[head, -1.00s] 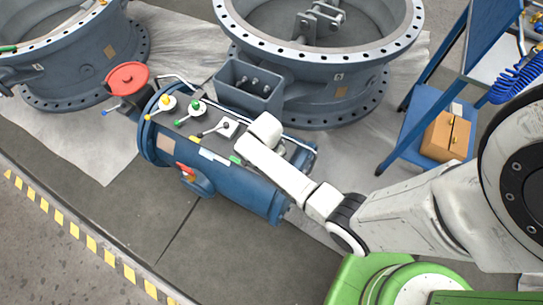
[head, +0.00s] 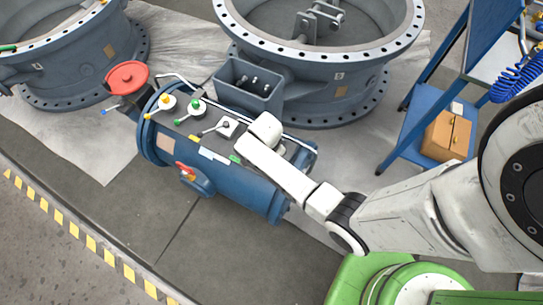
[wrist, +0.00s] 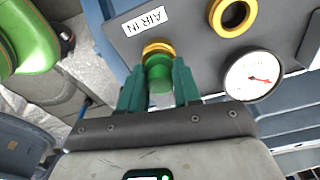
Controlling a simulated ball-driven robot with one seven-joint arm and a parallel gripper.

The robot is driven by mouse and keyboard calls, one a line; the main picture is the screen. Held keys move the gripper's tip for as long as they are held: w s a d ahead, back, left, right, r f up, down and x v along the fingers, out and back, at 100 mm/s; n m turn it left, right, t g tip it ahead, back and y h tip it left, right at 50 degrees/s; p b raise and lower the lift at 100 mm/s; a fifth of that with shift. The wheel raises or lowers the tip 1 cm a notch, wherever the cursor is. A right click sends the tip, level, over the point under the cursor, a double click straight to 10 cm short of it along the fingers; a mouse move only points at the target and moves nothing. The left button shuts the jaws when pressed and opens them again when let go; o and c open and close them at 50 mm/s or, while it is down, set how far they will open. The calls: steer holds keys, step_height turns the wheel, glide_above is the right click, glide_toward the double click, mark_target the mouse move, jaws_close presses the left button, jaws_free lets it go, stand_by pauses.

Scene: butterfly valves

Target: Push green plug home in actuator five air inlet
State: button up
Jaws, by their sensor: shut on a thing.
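The blue actuator (head: 235,186) lies on its side on the floor in the head view. In the wrist view its grey plate carries a white AIR IN label (wrist: 144,21). Below the label is a brass-yellow inlet ring (wrist: 158,48). The green plug (wrist: 157,61) is at this ring, lined up with it, its front end at or inside the opening. How deep it sits I cannot tell. My gripper (wrist: 158,74) is shut on the plug, a green finger on each side. In the head view the fingers and plug are hidden behind my arm's end.
A second yellow ring (wrist: 232,16) and a round gauge (wrist: 253,75) sit close to the right of my gripper. A grey open box (head: 249,86), small levers (head: 197,108) and a red handwheel (head: 127,77) are near the actuator. A large flanged valve (head: 320,70) stands behind.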

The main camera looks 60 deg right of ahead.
steer(key=shift+f, duration=0.15)
steer(key=o, duration=1.5)
steer(key=shift+o, duration=0.2)
steer(key=shift+r+p, duration=3.55)
steer(key=shift+r, duration=0.25)
